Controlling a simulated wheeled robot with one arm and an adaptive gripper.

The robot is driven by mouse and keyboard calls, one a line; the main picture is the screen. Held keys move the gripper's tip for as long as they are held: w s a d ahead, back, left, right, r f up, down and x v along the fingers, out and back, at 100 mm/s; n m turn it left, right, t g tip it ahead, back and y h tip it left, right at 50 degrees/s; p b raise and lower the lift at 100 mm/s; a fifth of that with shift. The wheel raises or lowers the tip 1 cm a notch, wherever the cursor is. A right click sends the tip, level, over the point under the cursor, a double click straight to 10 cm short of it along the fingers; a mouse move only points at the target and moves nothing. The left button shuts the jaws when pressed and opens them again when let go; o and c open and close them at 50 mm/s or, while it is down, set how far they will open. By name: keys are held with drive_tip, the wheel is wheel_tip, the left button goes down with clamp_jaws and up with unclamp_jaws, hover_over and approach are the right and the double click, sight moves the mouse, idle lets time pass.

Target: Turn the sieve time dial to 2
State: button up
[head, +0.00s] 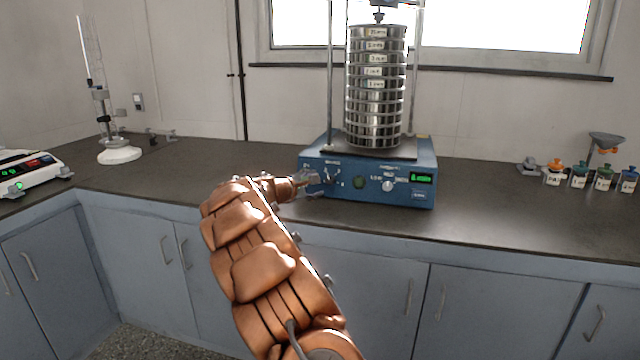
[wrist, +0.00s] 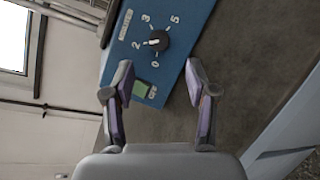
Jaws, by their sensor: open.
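The sieve shaker has a blue base (head: 410,198) on the dark counter, with a stack of metal sieves (head: 376,95) above it. In the wrist view, the time dial (wrist: 158,40) is a black knob with a white pointer mark, ringed by 0, 2, 3 and 5 on the blue panel. The white mark lies toward the 2 side, but its exact setting is hard to tell. My gripper (wrist: 158,76) is open, its two fingers apart just short of the dial and not touching it. In the head view my gripper (head: 307,182) is at the panel's left end.
A green switch (wrist: 141,89) sits beside the dial, near my left finger. The panel also has a light knob (head: 388,185) and a green display (head: 421,177). A balance (head: 28,172) stands far left, and small jars (head: 580,177) at right. The counter between is mostly clear.

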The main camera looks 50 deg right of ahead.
drive_tip(key=shift+v, duration=1.5)
drive_tip(key=shift+r, duration=0.1)
drive_tip(key=s+a+f+m+g+y, duration=0.15)
drive_tip(key=s+a+f+y, duration=0.35)
drive_tip(key=s+a, duration=0.95)
drive_tip(key=s+a+f+m+y, duration=0.4)
drive_tip(key=s+a, duration=0.4)
drive_tip(key=a, duration=1.4)
drive_tip(key=s+a+f+m+g+y, duration=0.1)
drive_tip(key=s+a+f+y, duration=0.5)
drive_tip(key=s+a, duration=0.9)
drive_tip(key=s+a+p+v, duration=0.1)
drive_tip(key=a+p+v, duration=0.1)
drive_tip(key=p+v, duration=2)
wheel_tip(320, 180, up, 2)
drive_tip(key=shift+a+r+y, duration=0.2)
drive_tip(key=shift+a+y, duration=0.05)
drive_tip(key=shift+y, duration=0.05)
